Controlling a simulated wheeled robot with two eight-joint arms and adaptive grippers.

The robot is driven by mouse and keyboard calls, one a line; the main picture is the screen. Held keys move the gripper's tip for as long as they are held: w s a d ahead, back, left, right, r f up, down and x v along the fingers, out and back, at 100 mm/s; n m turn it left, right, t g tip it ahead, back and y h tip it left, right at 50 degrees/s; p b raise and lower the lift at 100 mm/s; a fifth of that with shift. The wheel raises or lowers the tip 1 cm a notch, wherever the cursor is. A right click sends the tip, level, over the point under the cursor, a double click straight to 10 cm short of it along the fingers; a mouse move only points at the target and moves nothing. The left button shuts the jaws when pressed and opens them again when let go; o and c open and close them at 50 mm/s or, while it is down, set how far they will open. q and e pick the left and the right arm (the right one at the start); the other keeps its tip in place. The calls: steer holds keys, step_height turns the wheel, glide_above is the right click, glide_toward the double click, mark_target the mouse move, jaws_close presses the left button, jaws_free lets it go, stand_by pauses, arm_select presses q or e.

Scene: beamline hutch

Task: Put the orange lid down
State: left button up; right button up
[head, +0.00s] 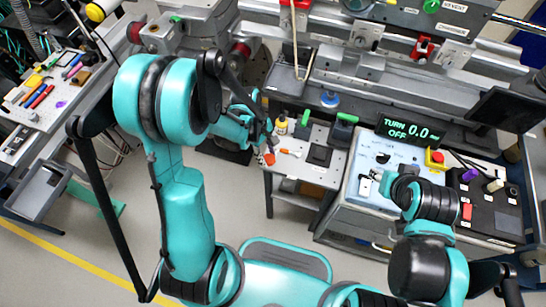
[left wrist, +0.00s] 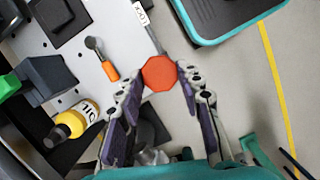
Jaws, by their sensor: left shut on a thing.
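The orange lid (left wrist: 160,73) is an orange-red octagonal piece, held between the fingertips of my left gripper (left wrist: 161,72) in the left wrist view. In the head view the lid (head: 269,158) shows small at the tip of my left gripper (head: 268,150), by the left edge of the small grey table (head: 310,170). I cannot tell how high the lid is above the tabletop. My right gripper (head: 376,180) is over the pale blue-and-white control panel; its fingers are too small to read.
Green-topped dark blocks (head: 344,122) stand at the table's back. A control box with a red button (head: 435,158) is to the right. Floor is open in front of the table.

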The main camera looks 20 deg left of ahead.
mark_target(270, 156)
arm_select(q)
steer(key=w+f, duration=0.2)
steer(key=w, duration=0.1)
steer(key=shift+b, duration=0.35)
steer(key=shift+a+b+x, duration=0.2)
steer(key=shift+b+x, duration=0.25)
steer(key=shift+x, duration=0.45)
steer(key=shift+a+b+x, duration=0.2)
steer(key=shift+b+x, duration=0.25)
steer(key=shift+x, duration=0.45)
steer(key=shift+f, duration=0.1)
steer(key=shift+f, duration=0.15)
steer(key=o, duration=1)
